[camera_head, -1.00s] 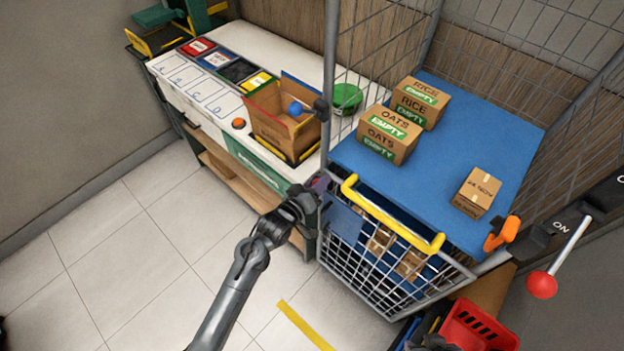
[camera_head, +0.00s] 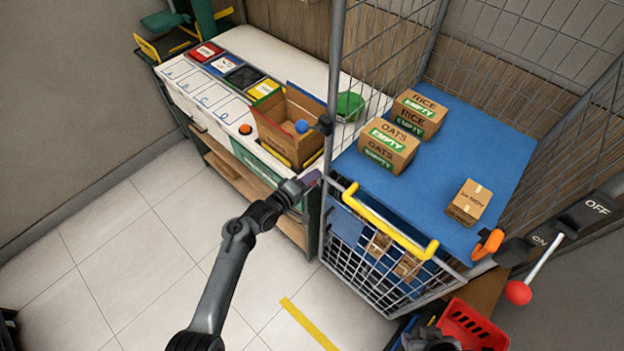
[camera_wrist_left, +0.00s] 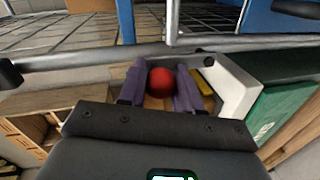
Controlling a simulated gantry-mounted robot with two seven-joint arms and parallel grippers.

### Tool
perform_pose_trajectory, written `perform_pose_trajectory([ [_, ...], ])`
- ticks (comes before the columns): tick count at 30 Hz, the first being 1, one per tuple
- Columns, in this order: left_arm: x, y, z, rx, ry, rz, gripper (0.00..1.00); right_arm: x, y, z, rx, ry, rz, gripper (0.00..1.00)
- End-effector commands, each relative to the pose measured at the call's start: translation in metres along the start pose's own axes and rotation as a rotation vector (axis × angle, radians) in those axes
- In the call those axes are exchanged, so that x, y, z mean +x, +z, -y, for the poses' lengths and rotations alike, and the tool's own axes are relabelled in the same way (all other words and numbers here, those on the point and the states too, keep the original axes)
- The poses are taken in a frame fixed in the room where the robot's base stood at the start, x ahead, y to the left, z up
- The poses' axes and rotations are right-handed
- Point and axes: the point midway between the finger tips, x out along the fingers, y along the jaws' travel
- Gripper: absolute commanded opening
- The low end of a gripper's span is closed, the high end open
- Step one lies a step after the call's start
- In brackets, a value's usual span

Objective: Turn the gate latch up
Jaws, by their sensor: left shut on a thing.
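The wire cage's front gate has a yellow handle bar (camera_head: 390,222). An orange latch-like piece (camera_head: 488,244) sits at the gate's right end, tilted up to the right; I cannot tell for certain that it is the gate latch. My left gripper (camera_head: 312,179) is beside the cage's left front post, well away from the orange piece. In the left wrist view its purple fingers (camera_wrist_left: 159,88) are shut on a red ball (camera_wrist_left: 160,82), seen between them. What the ball belongs to is hidden. A dark shape at the bottom right may be my right gripper; its fingers are unclear.
Boxes marked OATS (camera_head: 388,146) and RICE (camera_head: 418,114) and a small carton (camera_head: 468,203) stand on the blue shelf (camera_head: 470,130). A lever with a red knob (camera_head: 518,292) is at the right. An open cardboard box (camera_head: 285,138) stands on the white bench.

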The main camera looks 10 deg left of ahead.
Motion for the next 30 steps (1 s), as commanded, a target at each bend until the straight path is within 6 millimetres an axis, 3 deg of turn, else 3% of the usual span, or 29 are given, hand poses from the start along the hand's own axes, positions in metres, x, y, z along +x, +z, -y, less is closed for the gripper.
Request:
perform_pose_trajectory([
  [14,-0.0001,-0.0019,0.0001,-0.015,0.001,0.002,0.00,-0.0006,0.0004,-0.0023,-0.010,0.008,0.002,0.43],
  [15,-0.0001,-0.0020,0.0001,-0.015,0.001,0.001,0.36,-0.0006,0.0005,-0.0023,-0.009,0.007,0.002,0.43],
  [19,-0.0001,-0.0019,0.0003,-0.015,0.000,0.001,0.56,-0.0006,0.0004,-0.0023,-0.009,0.007,0.002,0.43],
  [30,-0.0028,-0.0015,0.0007,-0.014,0.000,0.002,0.57,-0.0012,-0.0001,-0.0009,-0.004,0.003,0.001,0.43],
])
